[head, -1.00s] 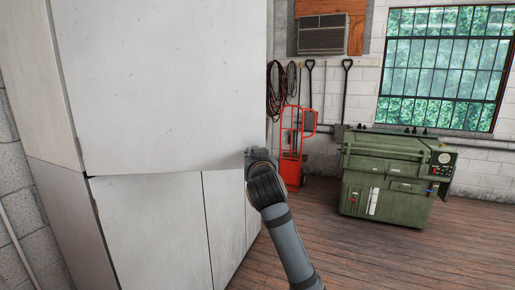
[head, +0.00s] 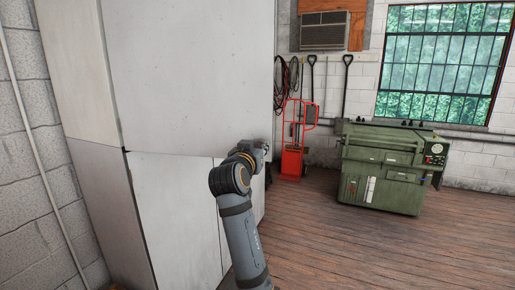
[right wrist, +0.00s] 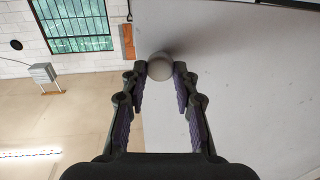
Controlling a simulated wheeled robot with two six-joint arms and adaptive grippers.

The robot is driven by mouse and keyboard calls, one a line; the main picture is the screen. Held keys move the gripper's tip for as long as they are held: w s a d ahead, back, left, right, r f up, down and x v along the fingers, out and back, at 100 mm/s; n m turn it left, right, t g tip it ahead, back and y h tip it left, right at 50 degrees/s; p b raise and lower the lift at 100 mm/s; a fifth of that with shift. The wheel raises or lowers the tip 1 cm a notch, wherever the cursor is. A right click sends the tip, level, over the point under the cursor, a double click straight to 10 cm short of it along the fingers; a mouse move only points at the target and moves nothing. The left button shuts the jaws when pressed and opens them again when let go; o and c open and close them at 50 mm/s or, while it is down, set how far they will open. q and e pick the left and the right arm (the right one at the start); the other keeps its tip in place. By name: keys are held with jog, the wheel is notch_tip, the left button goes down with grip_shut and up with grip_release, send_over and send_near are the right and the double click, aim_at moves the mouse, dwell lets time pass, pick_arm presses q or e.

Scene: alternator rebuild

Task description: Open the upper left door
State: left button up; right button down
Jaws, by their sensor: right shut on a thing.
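The upper door (head: 185,75) is a large pale grey panel on a tall cabinet in the head view. Its round grey knob (right wrist: 160,66) shows in the right wrist view, between the fingertips of my right gripper (right wrist: 160,72). That gripper is shut on the knob, against the panel's face. In the head view my right gripper (head: 262,146) is small and partly hidden by its own wrist, near the door's lower right part. I cannot tell from these views whether the door stands slightly ajar. My left gripper is not in view.
Lower cabinet doors (head: 178,215) are below. A block wall (head: 30,140) with a pipe is at left. A red hand truck (head: 292,160) and a green machine (head: 385,165) stand to the right and behind. The wooden floor (head: 350,250) in front is clear.

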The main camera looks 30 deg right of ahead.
jog(key=shift+r, duration=0.1)
jog(key=c, duration=1)
grip_release()
jog(key=shift+a, duration=0.1)
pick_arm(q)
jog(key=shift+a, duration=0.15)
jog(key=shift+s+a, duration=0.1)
pick_arm(e)
jog(key=shift+r, duration=0.1)
send_near(261, 108)
jog(key=x, duration=0.4)
